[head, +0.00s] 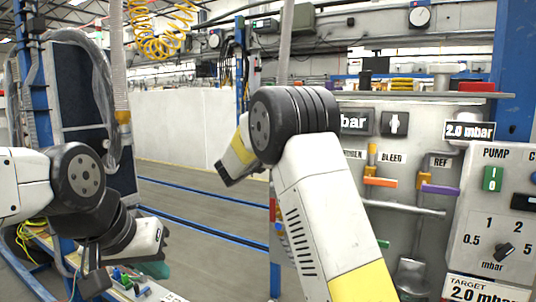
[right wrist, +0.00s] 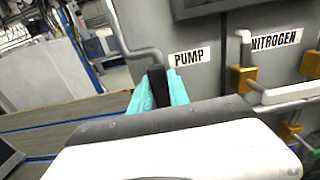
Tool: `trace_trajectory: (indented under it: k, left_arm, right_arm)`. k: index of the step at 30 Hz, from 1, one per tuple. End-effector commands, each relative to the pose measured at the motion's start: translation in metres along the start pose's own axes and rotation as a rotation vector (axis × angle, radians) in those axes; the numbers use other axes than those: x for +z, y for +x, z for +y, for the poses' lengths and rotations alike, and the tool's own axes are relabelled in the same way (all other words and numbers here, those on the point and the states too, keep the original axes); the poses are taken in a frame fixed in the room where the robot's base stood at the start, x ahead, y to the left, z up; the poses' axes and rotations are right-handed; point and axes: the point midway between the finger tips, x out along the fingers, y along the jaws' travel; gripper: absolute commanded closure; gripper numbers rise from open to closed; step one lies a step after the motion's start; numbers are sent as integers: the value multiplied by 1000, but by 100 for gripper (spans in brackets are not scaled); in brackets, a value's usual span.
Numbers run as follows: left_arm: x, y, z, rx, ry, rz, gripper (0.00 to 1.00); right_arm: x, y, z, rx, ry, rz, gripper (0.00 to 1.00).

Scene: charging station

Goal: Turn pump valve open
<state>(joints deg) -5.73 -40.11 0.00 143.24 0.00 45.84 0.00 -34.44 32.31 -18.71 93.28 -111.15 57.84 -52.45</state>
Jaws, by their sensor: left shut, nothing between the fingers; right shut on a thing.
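In the right wrist view the PUMP label (right wrist: 189,57) is on the grey panel. My right gripper (right wrist: 158,90) has its teal fingers closed around a dark upright piece, the pump valve handle (right wrist: 156,76), just left of that label. The gripper's white and grey body hides the lower part of the valve. In the head view my right arm hides the pump valve and the right gripper. My left gripper (head: 154,269) is shut and empty at the lower left in the head view, well away from the panel.
In the head view an orange handle (head: 380,181) and a purple handle (head: 440,189) stick out from the panel. A pump control box (head: 500,215) with a green switch is at the right. The NITROGEN label (right wrist: 276,40) is right of PUMP. Open floor (head: 200,205) lies at left.

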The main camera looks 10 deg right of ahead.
Motion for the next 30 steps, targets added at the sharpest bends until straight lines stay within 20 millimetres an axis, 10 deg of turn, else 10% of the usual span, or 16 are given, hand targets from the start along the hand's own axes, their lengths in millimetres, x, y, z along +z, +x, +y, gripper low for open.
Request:
trace_trajectory:
  k: [13,14,17,30]
  left_arm:
    - [0,0,0,0,0,0,100]
    - [0,0,0,0,0,0,100]
    - [0,0,0,0,0,0,100]
    - [0,0,0,0,0,0,100]
  right_arm:
    - [-2,-1,2,3,-14,4,100]
    - [-2,-1,2,3,-14,4,74]
    - [-2,-1,2,2,-13,3,56]
    - [0,-13,2,3,-9,2,56]
